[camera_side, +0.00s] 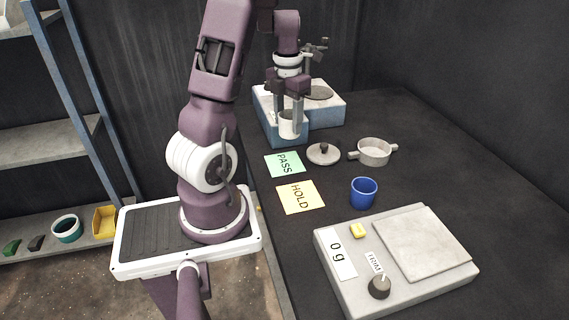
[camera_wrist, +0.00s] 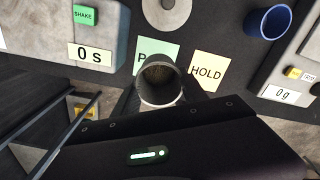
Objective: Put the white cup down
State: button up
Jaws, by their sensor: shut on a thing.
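The white cup (camera_side: 287,125) is upright between the two fingers of my gripper (camera_side: 288,117), which is shut on it. In the side view the cup shows in front of the blue and white machine; I cannot tell its exact height. In the wrist view I look into the cup (camera_wrist: 159,82), whose inside is dark and grainy-looking. There its far rim overlaps the green PASS card (camera_wrist: 146,54), with the yellow HOLD card (camera_wrist: 209,67) just right of it. The PASS card (camera_side: 284,165) and HOLD card (camera_side: 300,197) lie flat on the dark table.
The blue and white machine (camera_side: 325,108) stands behind. A round lid (camera_side: 323,153), a metal sieve pan (camera_side: 374,152) and a blue cup (camera_side: 364,191) stand right of the cards. A scale (camera_side: 424,243) reading 0 g is at front right. The table's right side is clear.

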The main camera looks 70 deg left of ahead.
jog(key=shift+s+a+f+n, duration=0.15)
jog(key=shift+s+f+n, duration=0.1)
jog(key=shift+s+f, duration=0.25)
jog(key=shift+s+a+f+n, duration=0.15)
jog(key=shift+s+f+n, duration=0.1)
jog(key=shift+f, duration=0.4)
notch_tip(320, 180, down, 8)
jog(key=shift+w+r, duration=0.1)
jog(key=shift+w, duration=0.05)
jog(key=o, duration=1.3)
jog(key=shift+f, duration=0.2)
jog(key=shift+o, duration=0.2)
jog(key=shift+r, duration=0.1)
